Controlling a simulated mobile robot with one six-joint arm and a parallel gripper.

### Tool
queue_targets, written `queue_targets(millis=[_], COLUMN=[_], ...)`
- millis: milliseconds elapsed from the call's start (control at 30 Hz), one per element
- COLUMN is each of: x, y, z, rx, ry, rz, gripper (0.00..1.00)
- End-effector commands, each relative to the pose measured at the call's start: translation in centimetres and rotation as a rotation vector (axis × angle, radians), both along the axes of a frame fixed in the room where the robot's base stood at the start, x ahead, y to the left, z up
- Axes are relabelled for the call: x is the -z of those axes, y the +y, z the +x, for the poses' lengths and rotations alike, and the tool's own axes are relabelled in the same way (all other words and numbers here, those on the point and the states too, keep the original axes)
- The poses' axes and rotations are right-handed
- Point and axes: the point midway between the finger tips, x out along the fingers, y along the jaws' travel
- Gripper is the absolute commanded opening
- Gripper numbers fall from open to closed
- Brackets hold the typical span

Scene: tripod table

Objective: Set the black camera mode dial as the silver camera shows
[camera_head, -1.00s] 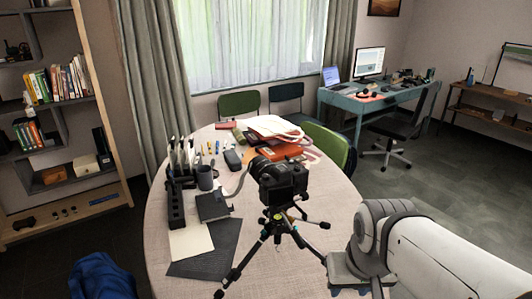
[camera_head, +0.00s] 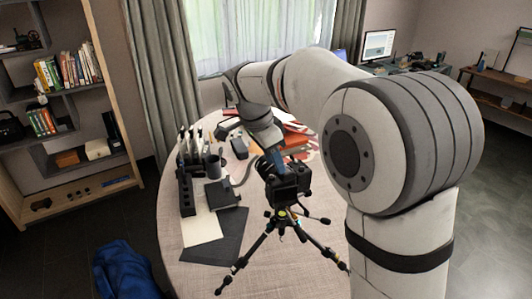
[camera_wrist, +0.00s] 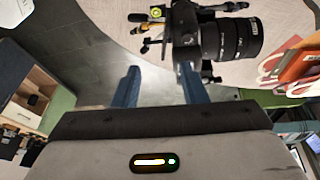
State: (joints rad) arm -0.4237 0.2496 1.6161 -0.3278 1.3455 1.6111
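The black camera (camera_head: 290,187) stands on a tripod (camera_head: 284,222) on the round table. In the wrist view the black camera (camera_wrist: 184,26) is at the top, its lens (camera_wrist: 232,38) pointing right. My gripper (camera_head: 273,158) is just above and behind it in the head view, with a blue finger showing near its top. In the wrist view my gripper (camera_wrist: 159,68) has its two blue fingers apart with nothing between them; the right fingertip overlaps the camera body. I cannot tell whether they touch. The mode dial cannot be made out. I cannot identify a silver camera.
The table (camera_head: 190,267) also holds a black rack (camera_head: 187,190), a dark mug (camera_head: 214,167), a black box (camera_head: 223,194), papers and a pile of red books (camera_head: 294,141). A shelf (camera_head: 125,150) stands at left. My arm hides the table's right side.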

Motion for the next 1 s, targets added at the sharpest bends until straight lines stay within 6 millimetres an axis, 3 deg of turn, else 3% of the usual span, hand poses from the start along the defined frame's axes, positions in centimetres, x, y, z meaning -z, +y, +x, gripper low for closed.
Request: queue_targets(millis=[100, 267, 733, 1000], x=[-0.8, -0.7, 5.2, 6.4], y=[2.8, 4.2, 1.7, 1.3], z=[1.8, 2.6, 3.2, 3.4], rx=[0.118, 0.198, 0.209, 0.21], ry=[-0.045, -0.081, -0.082, -0.084], rz=[-0.032, -0.051, -0.053, -0.05], gripper=[0.39, 0.39, 0.39, 0.39])
